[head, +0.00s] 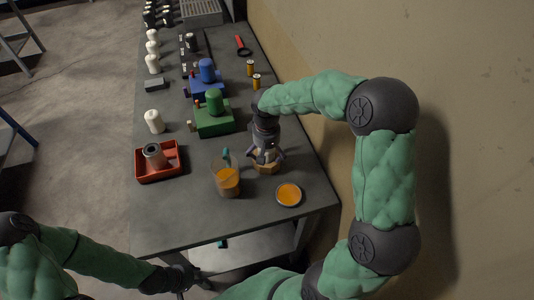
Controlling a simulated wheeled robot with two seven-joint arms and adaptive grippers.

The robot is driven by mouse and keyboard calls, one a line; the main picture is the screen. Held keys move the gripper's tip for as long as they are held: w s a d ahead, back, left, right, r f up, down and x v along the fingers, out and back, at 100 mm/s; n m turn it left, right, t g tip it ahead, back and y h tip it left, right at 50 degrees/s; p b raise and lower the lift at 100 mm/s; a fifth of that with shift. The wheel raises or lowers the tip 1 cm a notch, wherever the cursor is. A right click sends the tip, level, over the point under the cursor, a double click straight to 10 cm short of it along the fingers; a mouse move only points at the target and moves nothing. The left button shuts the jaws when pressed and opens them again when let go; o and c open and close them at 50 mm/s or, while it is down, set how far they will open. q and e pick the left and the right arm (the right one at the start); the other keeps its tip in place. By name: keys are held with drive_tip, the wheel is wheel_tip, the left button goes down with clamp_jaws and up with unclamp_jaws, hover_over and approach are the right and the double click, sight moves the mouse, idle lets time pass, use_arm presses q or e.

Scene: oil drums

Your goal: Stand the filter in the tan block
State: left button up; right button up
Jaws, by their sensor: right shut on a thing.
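The tan block (267,168) stands on the table near its right edge. My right gripper (267,156) points down directly over the block, its fingers shut on the filter. The fingers hide most of the filter, so I cannot tell whether it sits in the block or just above it. My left gripper (190,278) is low in front of the table's near edge, dark and small; I cannot tell whether its fingers are open.
A red tray (140,172) holding a hollow grey cylinder (154,155) is on the left. A jug of orange liquid (227,181) and a round orange-filled dish (289,195) stand near the block. Green (214,118) and blue (206,81) machines stand behind. The near-left tabletop is clear.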

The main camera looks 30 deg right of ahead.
wheel_tip(320, 180, up, 12)
drive_tip(key=shift+a+f, duration=0.1)
drive_tip(key=shift+a, duration=0.05)
idle(0.3)
idle(0.4)
drive_tip(key=shift+s, duration=0.1)
